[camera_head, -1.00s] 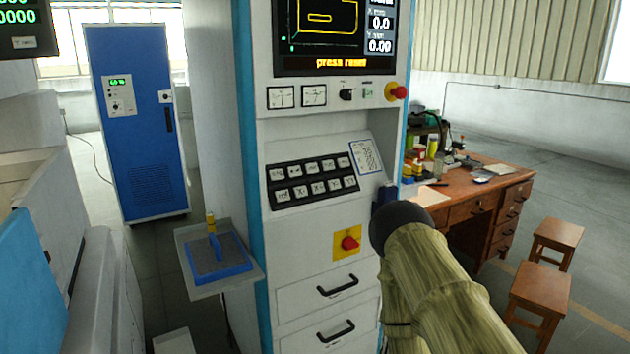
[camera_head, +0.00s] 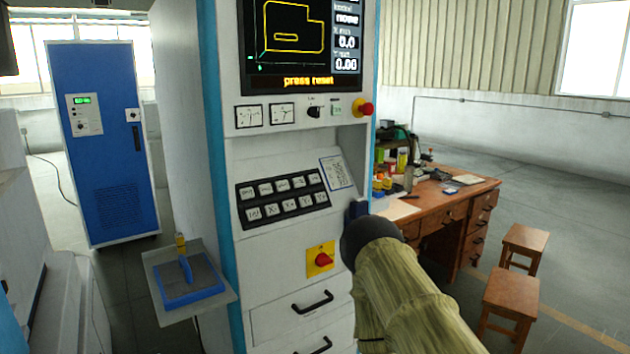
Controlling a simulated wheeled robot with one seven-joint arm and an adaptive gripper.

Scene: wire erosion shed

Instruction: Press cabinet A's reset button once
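A tall white machine cabinet with blue edges (camera_head: 290,155) stands in front of me; I cannot read a letter on it. Its screen (camera_head: 290,40) shows "press reset" in yellow. Lower down is a red button on a yellow plate (camera_head: 321,270). I cannot tell which control is the reset button. My arm rises from the lower right; its dark rounded end and the small dark-blue piece of my gripper (camera_head: 357,209) overlap the cabinet's right edge. The fingers are hidden.
A sloped keypad (camera_head: 283,200) and drawers with black handles are on the cabinet. A blue tray (camera_head: 190,298) sits on a side shelf at left. A blue cabinet (camera_head: 105,150) stands behind. A cluttered wooden desk (camera_head: 445,204) and two stools (camera_head: 511,292) stand right.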

